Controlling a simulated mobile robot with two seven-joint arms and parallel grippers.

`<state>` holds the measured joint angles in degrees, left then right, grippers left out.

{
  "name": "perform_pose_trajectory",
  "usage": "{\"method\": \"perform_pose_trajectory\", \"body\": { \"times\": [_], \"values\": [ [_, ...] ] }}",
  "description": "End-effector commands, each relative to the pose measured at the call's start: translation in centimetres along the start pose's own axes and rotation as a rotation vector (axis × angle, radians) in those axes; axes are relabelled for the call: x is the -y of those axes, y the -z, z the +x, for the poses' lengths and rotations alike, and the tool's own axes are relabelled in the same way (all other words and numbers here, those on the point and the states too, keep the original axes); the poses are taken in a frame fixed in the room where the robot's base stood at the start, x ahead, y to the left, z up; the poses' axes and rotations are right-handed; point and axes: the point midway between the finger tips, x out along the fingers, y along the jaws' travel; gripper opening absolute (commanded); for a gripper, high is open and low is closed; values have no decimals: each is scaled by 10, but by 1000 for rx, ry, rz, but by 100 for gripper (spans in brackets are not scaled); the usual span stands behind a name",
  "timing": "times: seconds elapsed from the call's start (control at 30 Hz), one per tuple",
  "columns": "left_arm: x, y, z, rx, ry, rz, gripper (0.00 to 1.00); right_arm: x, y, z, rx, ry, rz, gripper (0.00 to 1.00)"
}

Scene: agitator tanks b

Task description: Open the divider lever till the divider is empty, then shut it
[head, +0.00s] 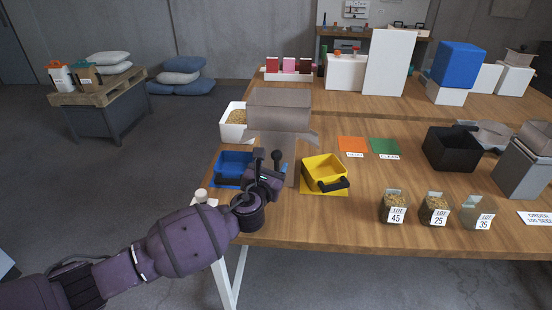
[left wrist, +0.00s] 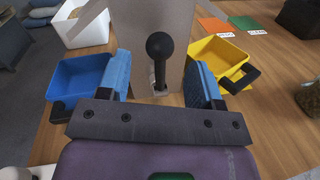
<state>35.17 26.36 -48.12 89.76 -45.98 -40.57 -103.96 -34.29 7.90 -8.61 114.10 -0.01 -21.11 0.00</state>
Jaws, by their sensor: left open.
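The divider (head: 279,100) is a grey-beige box on a stand with sloping spouts to both sides. Its front face (left wrist: 185,20) fills the top middle of the left wrist view. The lever (left wrist: 160,48) has a black ball knob and stands roughly upright at the divider's front. My left gripper (left wrist: 160,82) is open, its two blue-padded fingers on either side of the lever, not closed on it. In the head view my left gripper (head: 266,172) is in front of the divider. The inside of the divider is hidden. My right gripper is not in view.
A blue bin (head: 234,165) stands left of the divider and a yellow bin (head: 325,172) right of it; both look empty. A white bin with grain (head: 233,124) is behind. Lot containers (head: 436,208) stand along the front right. Orange and green cards lie behind.

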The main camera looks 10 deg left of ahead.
Motion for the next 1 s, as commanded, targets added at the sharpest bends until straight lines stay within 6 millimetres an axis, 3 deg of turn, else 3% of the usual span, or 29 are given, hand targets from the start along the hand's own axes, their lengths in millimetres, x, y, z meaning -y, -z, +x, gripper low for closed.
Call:
{"method": "perform_pose_trajectory", "body": {
  "times": [0.1,0.3,0.7,1.0],
  "values": [
    [0,2,19,-2,-1,-1,59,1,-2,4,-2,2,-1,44],
    [0,1,38,-2,-1,-1,59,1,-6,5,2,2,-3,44],
    [0,0,43,-1,0,-2,59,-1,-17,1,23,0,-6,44],
    [0,0,43,-1,0,-2,13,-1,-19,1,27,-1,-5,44]
  ]
}}
